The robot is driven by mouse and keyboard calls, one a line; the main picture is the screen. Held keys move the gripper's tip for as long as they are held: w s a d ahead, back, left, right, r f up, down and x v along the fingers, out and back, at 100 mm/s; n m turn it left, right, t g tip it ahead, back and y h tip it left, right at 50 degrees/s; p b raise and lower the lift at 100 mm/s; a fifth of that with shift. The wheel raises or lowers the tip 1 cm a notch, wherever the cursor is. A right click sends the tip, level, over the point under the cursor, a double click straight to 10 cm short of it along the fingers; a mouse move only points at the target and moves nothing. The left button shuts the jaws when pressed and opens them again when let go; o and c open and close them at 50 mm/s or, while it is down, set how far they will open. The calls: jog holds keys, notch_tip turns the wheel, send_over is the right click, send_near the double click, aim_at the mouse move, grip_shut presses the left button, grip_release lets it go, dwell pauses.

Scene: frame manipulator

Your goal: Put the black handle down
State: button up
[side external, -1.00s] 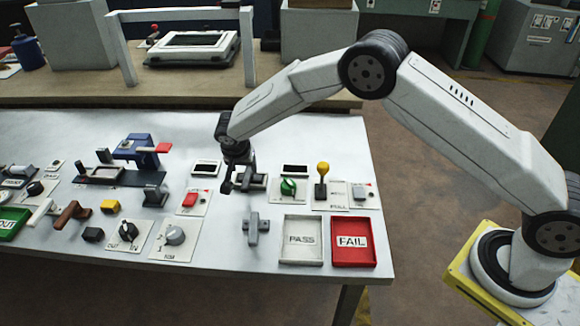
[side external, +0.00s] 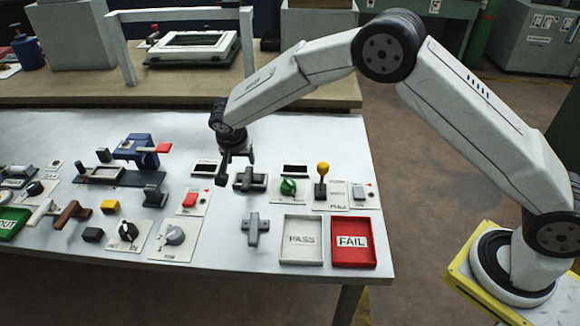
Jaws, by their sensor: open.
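A black handle (side external: 247,180) stands on a small light plate near the middle of the white table. Its exact position, raised or lowered, is hard to tell at this size. My gripper (side external: 235,168) is open and empty, just left of and above the handle. One dark finger hangs down to the left of the handle; the other is close behind it. I see a gap between the left finger and the handle.
PASS (side external: 302,262) and FAIL (side external: 368,262) trays sit at front right.

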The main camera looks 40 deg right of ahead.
jog(key=s+d+r+n+y, duration=0.1)
jog(key=s+d+r+n, duration=0.1)
jog(key=s, duration=0.7)
jog(key=s+d+r+n+y, duration=0.1)
jog(key=s+d+r+n, duration=0.1)
jog(key=s+d+n, duration=0.2)
jog(key=s+d+r+n+y, duration=0.1)
jog(key=s+d, duration=0.6)
jog(key=s, duration=0.9)
jog(key=shift+s+d+r+n+g, duration=0.2)
jog(key=shift+s+r+n+g, duration=0.1)
jog(key=shift+r+n, duration=0.6)
jog(key=shift+w+f, duration=0.1)
jog(key=shift+f, duration=0.05)
